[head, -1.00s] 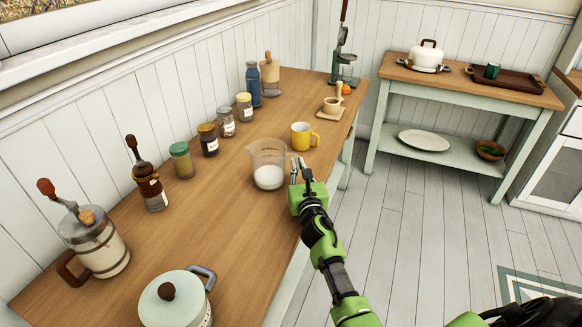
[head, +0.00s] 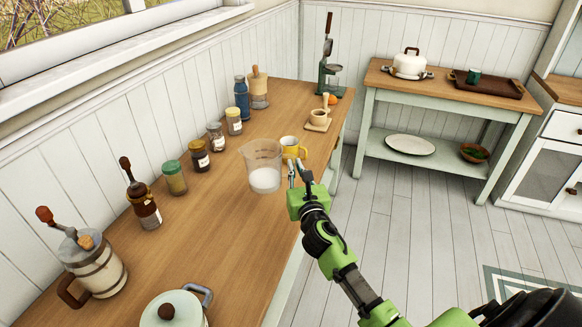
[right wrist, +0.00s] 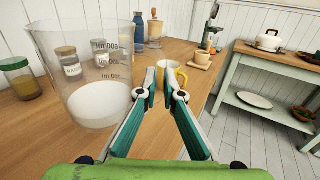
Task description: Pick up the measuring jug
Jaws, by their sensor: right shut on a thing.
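The measuring jug (head: 262,166) is clear, with white contents low inside. In the head view it appears raised a little above the wooden counter, roughly upright. My right gripper (head: 300,165) is at its right side and is shut on it; the gripped part is hard to make out. In the right wrist view the jug (right wrist: 88,75), with dark scale marks, fills the left side beside my fingers (right wrist: 165,76). My left gripper is not in view.
A yellow mug (head: 294,148) stands just behind the jug. Several jars, including a green-lidded one (head: 174,178), line the wall side. A lidded pot (head: 175,311) is at the near end. A side table (head: 450,93) stands beyond, with open floor between.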

